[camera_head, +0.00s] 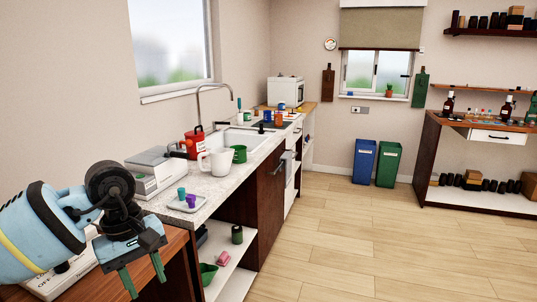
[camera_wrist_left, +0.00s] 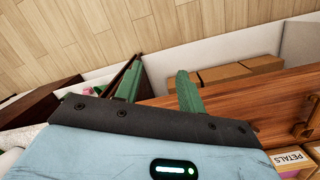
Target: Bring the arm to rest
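My left gripper (camera_head: 142,274) is at the lower left of the head view, above the front edge of a brown wooden surface. Its two green fingers point down and stand apart with nothing between them. In the left wrist view, the fingers of the left gripper (camera_wrist_left: 160,90) are also apart, with floor, a white panel and brown boxes behind them. My right arm and gripper are in neither view.
A counter (camera_head: 205,208) holds a scale-like device (camera_head: 158,178), a white jug (camera_head: 217,162), a red container (camera_head: 194,144) and a small tray with cups. Shelves below hold a green bowl (camera_head: 208,273). Blue (camera_head: 364,162) and green bins stand far back. The floor (camera_head: 380,235) is clear.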

